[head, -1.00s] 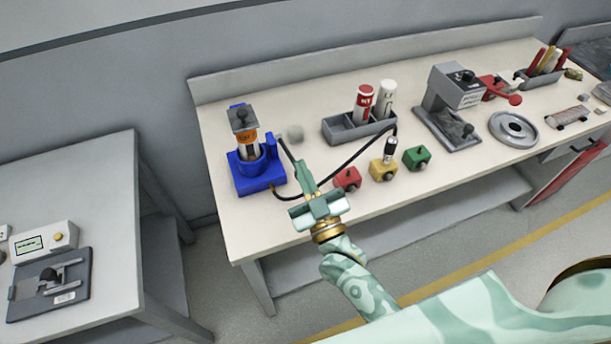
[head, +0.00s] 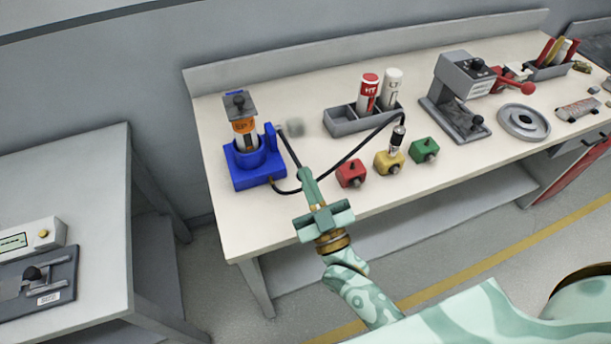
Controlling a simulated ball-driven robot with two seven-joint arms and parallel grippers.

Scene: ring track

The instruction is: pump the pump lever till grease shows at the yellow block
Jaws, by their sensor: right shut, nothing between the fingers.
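The blue grease pump (head: 253,168) stands at the left end of the workbench, with an orange-labelled cartridge (head: 245,127) upright in it. Its thin black pump lever (head: 289,148) slants down to the right from the pump. My right gripper (head: 306,173) is shut and empty, its fingertips at the lever's lower end; I cannot tell if they touch it. A black hose (head: 343,162) runs from the pump to a coupler (head: 397,139) upright on the yellow block (head: 388,163). I see no grease at the yellow block. My left gripper is out of view.
A red block (head: 351,174) and a green block (head: 424,150) flank the yellow one. Behind them is a grey tray (head: 345,124) with a red and a white tube. A grey press (head: 459,97) and a round disc (head: 524,124) stand to the right. A blurred grey patch is beside the lever.

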